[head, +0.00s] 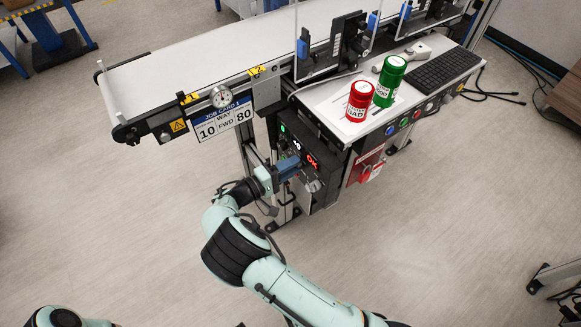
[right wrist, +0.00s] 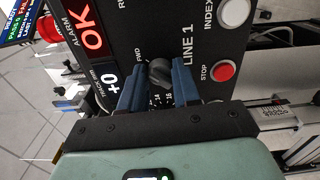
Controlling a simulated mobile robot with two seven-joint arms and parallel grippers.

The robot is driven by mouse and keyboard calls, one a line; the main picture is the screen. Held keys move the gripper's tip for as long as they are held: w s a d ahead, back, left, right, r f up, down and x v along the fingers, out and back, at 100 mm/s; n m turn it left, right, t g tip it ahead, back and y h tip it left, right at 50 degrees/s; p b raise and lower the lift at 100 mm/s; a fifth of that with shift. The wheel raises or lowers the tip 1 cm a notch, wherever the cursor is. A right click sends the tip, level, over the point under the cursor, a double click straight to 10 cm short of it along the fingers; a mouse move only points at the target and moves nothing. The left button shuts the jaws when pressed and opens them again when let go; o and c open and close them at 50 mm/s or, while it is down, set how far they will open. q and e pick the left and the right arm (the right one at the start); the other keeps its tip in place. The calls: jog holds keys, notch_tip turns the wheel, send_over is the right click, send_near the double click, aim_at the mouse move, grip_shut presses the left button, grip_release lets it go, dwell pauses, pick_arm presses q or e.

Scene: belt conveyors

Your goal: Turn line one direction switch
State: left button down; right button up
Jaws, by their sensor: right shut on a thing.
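The line one direction switch is a dark round knob (right wrist: 159,72) on the black panel marked LINE 1, with FWD printed beside it, in the right wrist view. My right gripper (right wrist: 158,88) has its two blue fingers on either side of the knob and is shut on it. In the head view my right gripper (head: 287,168) is at the front of the control box (head: 322,165) under the conveyor, and its fingers hide the switch. The knob's exact pointing is hard to read. My left gripper is outside the head view.
The panel shows a red OK display (right wrist: 92,40), a +0 display (right wrist: 111,78), a red STOP button (right wrist: 223,72) and a white INDEX button (right wrist: 234,12). A job card (head: 223,119) reading 10, FWD, 80 hangs from the conveyor (head: 200,60). Red (head: 359,101) and green (head: 389,81) cans stand right.

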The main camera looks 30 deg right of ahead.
jog(key=shift+m, duration=0.4)
jog(key=o, duration=1)
jog(key=shift+o, duration=0.2)
jog(key=s+a, duration=0.1)
jog(key=a, duration=1.2)
jog(key=shift+a, duration=0.25)
